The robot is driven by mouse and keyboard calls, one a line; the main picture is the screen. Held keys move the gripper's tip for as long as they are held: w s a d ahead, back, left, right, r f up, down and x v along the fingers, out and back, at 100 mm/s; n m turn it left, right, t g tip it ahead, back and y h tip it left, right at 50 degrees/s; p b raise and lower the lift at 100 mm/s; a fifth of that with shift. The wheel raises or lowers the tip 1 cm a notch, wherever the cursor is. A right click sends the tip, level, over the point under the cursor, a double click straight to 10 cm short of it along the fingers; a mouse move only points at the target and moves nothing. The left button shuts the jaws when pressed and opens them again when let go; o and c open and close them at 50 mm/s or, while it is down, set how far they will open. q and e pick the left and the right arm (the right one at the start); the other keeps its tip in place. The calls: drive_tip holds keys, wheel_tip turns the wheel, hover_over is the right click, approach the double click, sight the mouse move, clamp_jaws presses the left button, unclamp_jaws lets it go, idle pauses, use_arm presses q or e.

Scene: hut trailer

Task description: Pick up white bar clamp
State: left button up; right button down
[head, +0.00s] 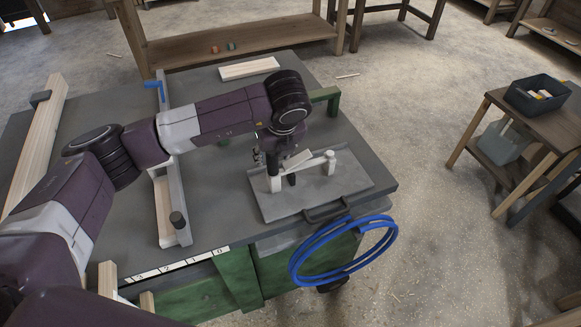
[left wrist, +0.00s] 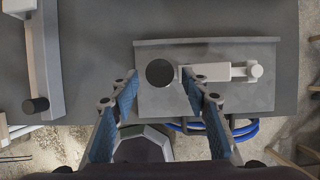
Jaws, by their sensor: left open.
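The white bar clamp (head: 312,164) lies on a grey tray (head: 348,186) near the table's front right corner. In the left wrist view, its pale bar (left wrist: 222,71) runs to the right, with a dark round end (left wrist: 160,72) at its left. My left gripper (left wrist: 160,82) is open, its blue-padded fingers pointing at the clamp. The dark round end appears between the fingertips; I cannot tell whether they touch it. In the head view, my wrist hangs above the tray and hides part of the clamp. My right gripper is not in view.
A larger pale clamp (head: 170,205) with a black knob stretches along the table to the left. A wooden board (head: 249,68) lies at the back. A green bracket (head: 327,98) stands behind the tray. A blue hose (head: 342,250) hangs at the front edge.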

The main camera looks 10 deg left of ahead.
use_arm(q)
drive_tip(key=shift+p+x, duration=0.6)
drive_tip(key=shift+x, duration=1.35)
drive_tip(key=shift+d, duration=0.1)
clamp_jaws()
drive_tip(key=shift+r, duration=0.1)
